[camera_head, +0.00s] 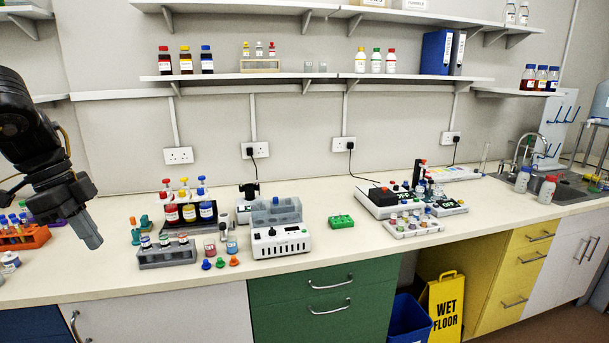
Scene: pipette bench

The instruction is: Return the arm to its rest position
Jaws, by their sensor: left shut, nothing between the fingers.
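My left arm comes in from the left edge. Its black wrist ends in my grey left gripper (91,238), which points down over the left part of the bench. The gripper is shut and empty, apart from the racks around it. My right gripper does not show in the head view.
The white bench (330,264) holds an orange rack (37,239) at left, a grey tube rack (168,256), a white device (282,243), a green block (341,222) and more instruments at right. A sink (560,190) is at far right. Shelves line the wall.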

